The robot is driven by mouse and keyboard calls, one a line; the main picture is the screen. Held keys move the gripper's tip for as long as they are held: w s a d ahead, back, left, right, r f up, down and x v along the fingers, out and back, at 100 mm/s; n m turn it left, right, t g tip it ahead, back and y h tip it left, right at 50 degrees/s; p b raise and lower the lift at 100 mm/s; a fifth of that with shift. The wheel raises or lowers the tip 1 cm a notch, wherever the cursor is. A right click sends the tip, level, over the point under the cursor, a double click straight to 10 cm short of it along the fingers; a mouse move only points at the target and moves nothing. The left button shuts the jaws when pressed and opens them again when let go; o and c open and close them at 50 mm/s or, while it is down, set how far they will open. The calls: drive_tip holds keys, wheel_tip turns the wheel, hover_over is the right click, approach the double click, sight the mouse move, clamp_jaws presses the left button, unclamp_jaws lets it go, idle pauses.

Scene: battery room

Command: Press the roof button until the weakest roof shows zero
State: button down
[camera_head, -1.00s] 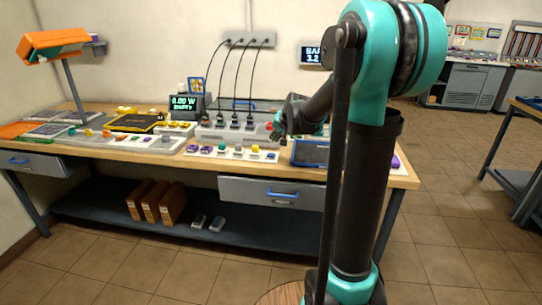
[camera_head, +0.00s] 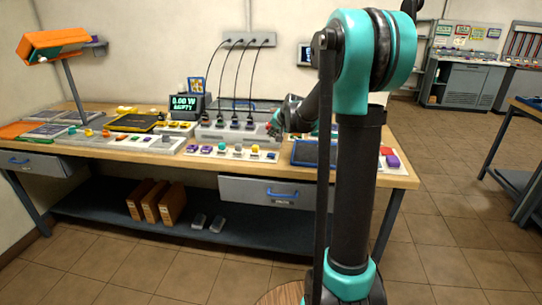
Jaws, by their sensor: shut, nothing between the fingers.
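I cannot make out a button marked roof for certain. A small display (camera_head: 184,103) at the back of the bench reads 0.00 W with what looks like "EMPTY" below. A wall screen (camera_head: 304,54) is partly hidden by my arm, and its text is not legible. My gripper (camera_head: 274,129) is shut and empty at the right end of a grey cabled unit (camera_head: 222,133). A small red spot (camera_head: 269,125) shows beside its fingertips; I cannot tell whether they touch.
A white strip with coloured pieces (camera_head: 230,153) lies in front of the unit. A blue-rimmed tray (camera_head: 305,153) lies below my forearm. A purple block (camera_head: 392,161) sits at the bench's right end. An orange lamp (camera_head: 55,46) stands at left.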

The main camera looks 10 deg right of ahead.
sight(272, 155)
drive_tip(key=shift+f, duration=3.2)
drive_tip(key=shift+f, duration=0.15)
drive_tip(key=shift+f, duration=0.25)
drive_tip(key=shift+f, duration=0.4)
drive_tip(key=shift+r, duration=0.8)
drive_tip(key=shift+r, duration=2.55)
